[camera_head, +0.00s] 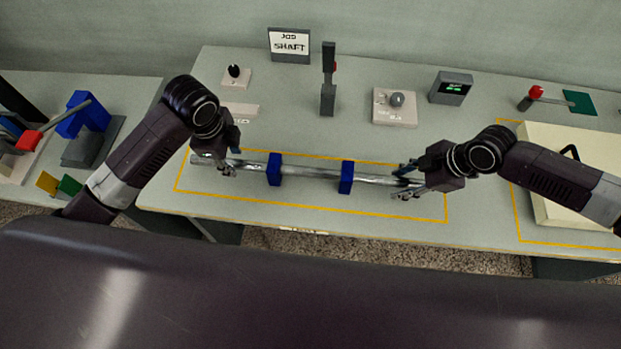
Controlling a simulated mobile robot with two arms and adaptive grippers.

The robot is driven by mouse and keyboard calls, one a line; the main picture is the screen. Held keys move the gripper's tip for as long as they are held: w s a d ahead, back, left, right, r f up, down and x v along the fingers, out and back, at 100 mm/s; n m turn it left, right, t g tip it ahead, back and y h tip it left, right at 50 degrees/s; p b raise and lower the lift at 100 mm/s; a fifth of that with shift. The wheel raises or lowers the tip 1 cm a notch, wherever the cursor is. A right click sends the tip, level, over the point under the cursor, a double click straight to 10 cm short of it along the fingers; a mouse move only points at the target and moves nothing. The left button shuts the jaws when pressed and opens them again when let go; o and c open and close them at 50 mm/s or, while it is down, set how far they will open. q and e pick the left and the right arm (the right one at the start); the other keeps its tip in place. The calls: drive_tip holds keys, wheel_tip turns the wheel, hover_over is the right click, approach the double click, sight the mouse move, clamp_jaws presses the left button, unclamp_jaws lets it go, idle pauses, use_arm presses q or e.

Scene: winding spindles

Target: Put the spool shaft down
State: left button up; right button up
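The spool shaft (310,173), a long grey metal rod, lies roughly level across two blue supports, the left one (274,169) and the right one (346,177), inside a yellow outlined area. My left gripper (227,165) is at the shaft's left end; its fingers overlap the rod, and I cannot tell whether they close on it. My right gripper (404,181) is at the right end, with its fingers spread apart on either side of the rod. The shaft's far right tip is partly hidden by that gripper.
A "JOB SHAFT" sign (289,45), an upright dark post (328,85), a knob box (395,107) and a small display (451,88) stand behind. A cream box (550,205) is at right. A side table (135,90) with blue blocks is at left.

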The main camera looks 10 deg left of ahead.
use_arm(q)
wheel_tip(320, 180, up, 8)
drive_tip(key=s, duration=0.1)
drive_tip(key=shift+s, duration=0.2)
use_arm(e)
drive_tip(key=v, duration=1.2)
use_arm(q)
drive_tip(key=shift+r, duration=0.1)
use_arm(e)
drive_tip(key=shift+f, duration=0.1)
